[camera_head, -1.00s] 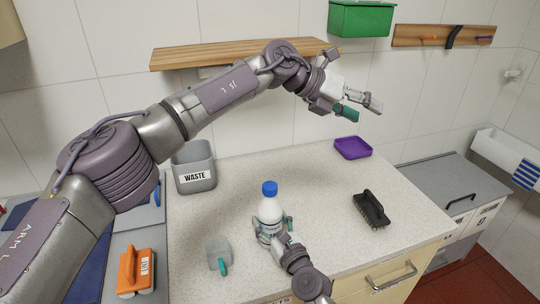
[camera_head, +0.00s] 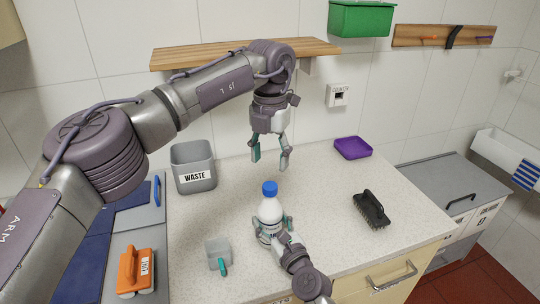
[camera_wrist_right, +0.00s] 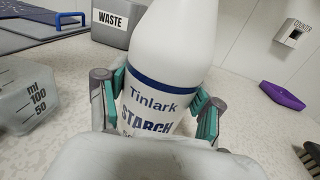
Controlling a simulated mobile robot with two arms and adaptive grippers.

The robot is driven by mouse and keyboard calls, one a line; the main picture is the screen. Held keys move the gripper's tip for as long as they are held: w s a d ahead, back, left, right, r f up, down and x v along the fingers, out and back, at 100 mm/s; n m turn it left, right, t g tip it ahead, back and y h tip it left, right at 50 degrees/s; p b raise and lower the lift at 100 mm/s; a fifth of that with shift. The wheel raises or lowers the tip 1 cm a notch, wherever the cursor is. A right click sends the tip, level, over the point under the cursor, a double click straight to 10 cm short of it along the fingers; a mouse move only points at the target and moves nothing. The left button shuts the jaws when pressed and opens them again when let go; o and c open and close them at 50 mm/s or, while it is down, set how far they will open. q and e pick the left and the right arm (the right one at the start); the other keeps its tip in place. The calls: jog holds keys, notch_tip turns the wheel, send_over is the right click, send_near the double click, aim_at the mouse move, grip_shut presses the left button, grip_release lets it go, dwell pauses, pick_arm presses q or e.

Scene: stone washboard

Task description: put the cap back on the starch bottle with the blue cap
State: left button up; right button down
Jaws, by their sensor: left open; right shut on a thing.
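The starch bottle (camera_head: 269,212) is white with a blue cap (camera_head: 270,188) sitting on its top; whether the cap is fully seated I cannot tell. The bottle stands upright on the counter. In the right wrist view the bottle (camera_wrist_right: 168,60) shows the words "Tinlark STARCH", and its top is out of frame. My right gripper (camera_head: 272,230) is shut around the bottle's lower body, with teal pads on both sides (camera_wrist_right: 160,100). My left gripper (camera_head: 271,162) is open and empty, pointing down above and behind the cap, apart from it.
A grey waste bin (camera_head: 194,182) stands behind left. A measuring cup (camera_head: 218,254) is left of the bottle. An orange brush (camera_head: 130,270) lies at far left, a black brush (camera_head: 371,209) to the right, a purple tray (camera_head: 353,148) behind right. A wooden shelf (camera_head: 200,57) hangs above.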

aim_at(270, 185)
pick_arm(q)
jog(key=shift+f, duration=4)
grip_shut()
jog(key=shift+o, duration=0.7)
grip_release()
jog(key=shift+r, duration=0.15)
notch_tip(270, 185, up, 12)
